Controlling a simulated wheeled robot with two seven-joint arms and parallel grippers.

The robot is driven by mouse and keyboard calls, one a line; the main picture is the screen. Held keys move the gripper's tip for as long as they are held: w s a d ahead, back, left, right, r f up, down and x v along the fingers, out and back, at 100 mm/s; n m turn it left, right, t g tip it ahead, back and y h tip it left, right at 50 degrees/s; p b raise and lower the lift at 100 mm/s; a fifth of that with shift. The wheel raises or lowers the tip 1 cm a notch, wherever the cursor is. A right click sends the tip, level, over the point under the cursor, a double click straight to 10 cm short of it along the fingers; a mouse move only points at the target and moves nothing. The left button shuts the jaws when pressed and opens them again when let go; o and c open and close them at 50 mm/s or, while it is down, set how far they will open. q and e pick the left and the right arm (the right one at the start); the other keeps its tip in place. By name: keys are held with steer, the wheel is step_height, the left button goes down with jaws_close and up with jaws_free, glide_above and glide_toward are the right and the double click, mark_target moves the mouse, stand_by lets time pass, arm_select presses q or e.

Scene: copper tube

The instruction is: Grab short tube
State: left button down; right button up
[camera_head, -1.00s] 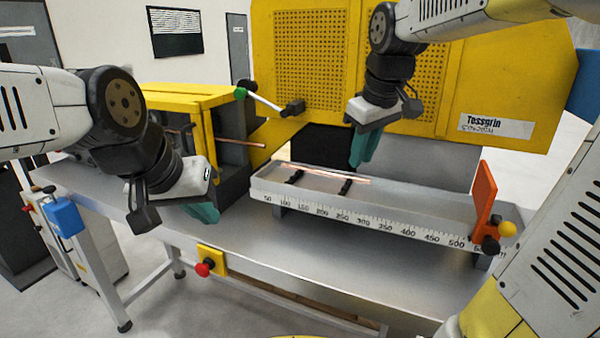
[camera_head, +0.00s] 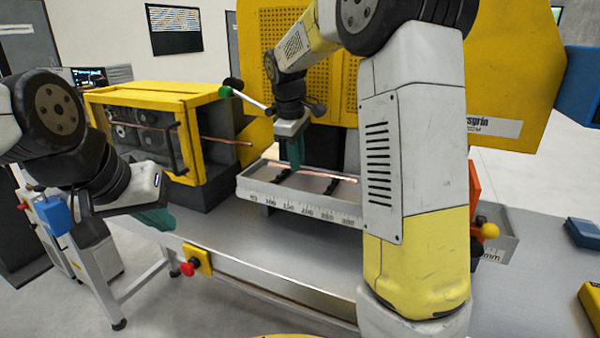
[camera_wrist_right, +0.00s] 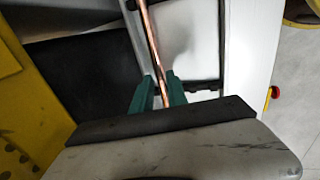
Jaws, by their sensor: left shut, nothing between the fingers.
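A thin copper tube (camera_head: 318,174) lies in the long pale measuring tray (camera_head: 262,190), across two dark rests. My right gripper (camera_head: 296,168) points down at the tube near the tray's left end. In the right wrist view its teal fingers (camera_wrist_right: 160,85) are apart, one on each side of the copper tube (camera_wrist_right: 152,45); whether they touch it is unclear. Another copper tube (camera_head: 225,141) sticks out of the yellow-framed machine on the left. My left gripper (camera_head: 158,220) is shut and empty at the table's left front.
The yellow-framed machine (camera_head: 150,95) stands left of the tray, with a green-tipped lever (camera_head: 243,97). A yellow perforated panel rises behind. My right arm hides the tray's middle. An orange stop (camera_head: 475,185) and blue block (camera_head: 583,233) are at right.

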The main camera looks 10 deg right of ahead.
steer(key=shift+w+d+f, duration=0.15)
steer(key=shift+f, duration=0.55)
jaws_close()
steer(key=shift+r, duration=0.15)
